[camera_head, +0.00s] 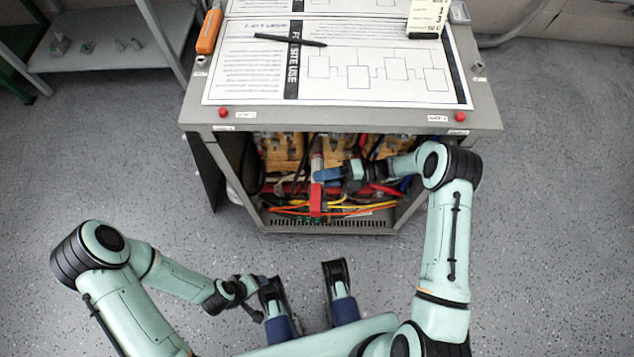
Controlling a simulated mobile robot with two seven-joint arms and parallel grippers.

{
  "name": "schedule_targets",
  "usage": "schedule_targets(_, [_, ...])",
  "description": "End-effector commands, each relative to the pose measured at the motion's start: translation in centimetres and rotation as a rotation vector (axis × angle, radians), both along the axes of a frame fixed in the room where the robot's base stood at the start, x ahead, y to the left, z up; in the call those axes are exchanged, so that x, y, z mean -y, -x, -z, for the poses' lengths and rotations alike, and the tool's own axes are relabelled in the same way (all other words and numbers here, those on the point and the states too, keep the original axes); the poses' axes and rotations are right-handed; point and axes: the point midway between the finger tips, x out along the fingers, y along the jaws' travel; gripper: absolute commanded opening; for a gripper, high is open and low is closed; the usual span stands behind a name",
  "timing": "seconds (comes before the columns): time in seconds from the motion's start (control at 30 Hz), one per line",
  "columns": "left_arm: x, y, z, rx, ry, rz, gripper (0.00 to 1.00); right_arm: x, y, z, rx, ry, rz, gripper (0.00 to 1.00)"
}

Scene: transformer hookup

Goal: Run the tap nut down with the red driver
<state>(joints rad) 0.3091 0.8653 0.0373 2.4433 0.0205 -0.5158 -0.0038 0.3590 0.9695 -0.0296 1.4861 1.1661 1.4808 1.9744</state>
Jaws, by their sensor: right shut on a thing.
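The red driver (316,200) is upright at the open front of the grey cabinet (345,118), among the cables. My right gripper (325,176) reaches in from the right and is shut on the red driver. The driver's tip and the tap nut cannot be made out in the crowded interior. My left gripper (248,289) is low in front of the cabinet, apart from it. Its fingers are too small and dark to tell open from shut.
Yellow-brown blocks (282,150) and red, orange, yellow and black cables (345,209) fill the cabinet. On its top lie a printed diagram sheet (385,85), a black pen (290,40) and an orange tool (209,32). A grey shelf (105,50) stands at left. Floor is clear either side.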

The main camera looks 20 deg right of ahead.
Motion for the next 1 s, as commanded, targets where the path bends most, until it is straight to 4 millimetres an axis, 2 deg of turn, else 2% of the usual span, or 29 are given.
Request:
schedule_targets(0.03, [0.23,1.26,0.65,-0.037,0.007,0.008,0.61,0.00,-0.11,0.05,0.002,-0.003,0.001,0.00])
schedule_targets(0.73, [0.19,1.17,0.99,-0.037,0.006,0.008,0.61,0.08,-0.38,-0.01,0.003,-0.003,0.002,0.00])
schedule_targets(1.0, [0.22,1.20,0.30,-0.035,0.006,0.009,0.61,-0.19,0.54,-0.12,0.000,-0.004,0.002,0.00])
